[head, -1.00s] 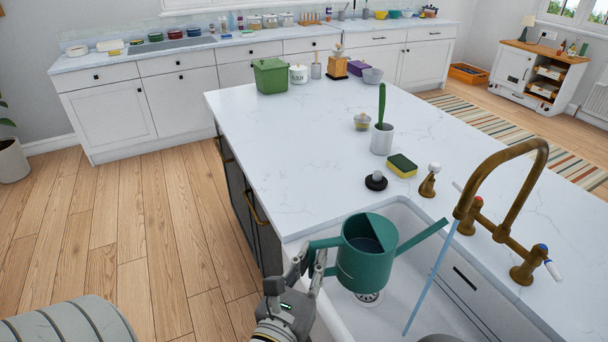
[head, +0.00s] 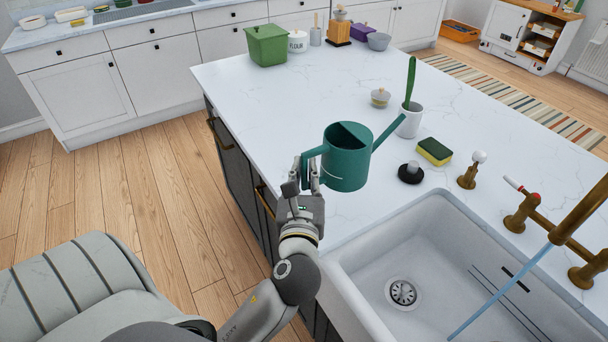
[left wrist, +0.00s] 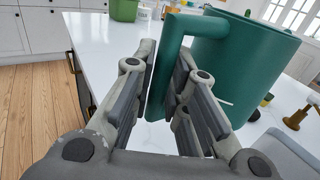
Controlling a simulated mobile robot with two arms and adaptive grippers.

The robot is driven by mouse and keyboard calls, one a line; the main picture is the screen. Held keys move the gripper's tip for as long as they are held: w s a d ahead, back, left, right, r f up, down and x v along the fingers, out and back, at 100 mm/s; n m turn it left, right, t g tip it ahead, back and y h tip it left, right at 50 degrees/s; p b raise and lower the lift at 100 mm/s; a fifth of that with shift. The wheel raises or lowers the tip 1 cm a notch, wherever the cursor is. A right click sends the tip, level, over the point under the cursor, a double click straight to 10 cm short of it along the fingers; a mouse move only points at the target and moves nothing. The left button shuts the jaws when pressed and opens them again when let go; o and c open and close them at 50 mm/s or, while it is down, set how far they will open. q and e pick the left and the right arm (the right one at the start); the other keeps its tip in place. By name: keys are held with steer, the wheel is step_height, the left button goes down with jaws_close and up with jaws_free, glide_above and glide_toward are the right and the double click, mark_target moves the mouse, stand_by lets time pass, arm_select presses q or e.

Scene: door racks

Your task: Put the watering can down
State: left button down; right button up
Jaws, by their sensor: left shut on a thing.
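The teal watering can (head: 346,165) is upright at the near left edge of the white marble island top (head: 290,112), its spout pointing right. My left gripper (head: 309,178) is shut on its handle, on the can's left side. In the left wrist view the fingers (left wrist: 160,95) lie on both sides of the handle (left wrist: 168,65), with the can body (left wrist: 235,50) to the right. Whether the can's base touches the counter or hangs just above it, I cannot tell. My right gripper is not in view.
The sink (head: 372,272) with a brass tap (head: 582,210) and running water lies in front.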

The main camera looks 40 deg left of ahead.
arm_select(q)
steer(key=w+a+f, duration=0.4)
steer(key=a+f, duration=0.1)
steer(key=w+a+f, duration=0.2)
steer(key=shift+w+a+f, duration=0.25)
steer(key=shift+a, duration=0.05)
steer(key=f, duration=0.2)
steer(key=f+b, duration=0.1)
steer(key=shift+w+a+f, duration=0.2)
steer(key=shift+a+f, duration=0.1)
steer(key=shift+f, duration=0.1)
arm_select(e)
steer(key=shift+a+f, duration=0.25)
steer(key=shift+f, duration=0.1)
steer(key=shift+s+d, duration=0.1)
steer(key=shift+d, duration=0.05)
arm_select(q)
steer(key=shift+f, duration=0.1)
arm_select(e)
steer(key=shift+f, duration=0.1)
arm_select(q)
steer(key=c, duration=1.4)
jaws_free()
steer(key=shift+d+f, duration=0.1)
steer(key=shift+c, duration=0.2)
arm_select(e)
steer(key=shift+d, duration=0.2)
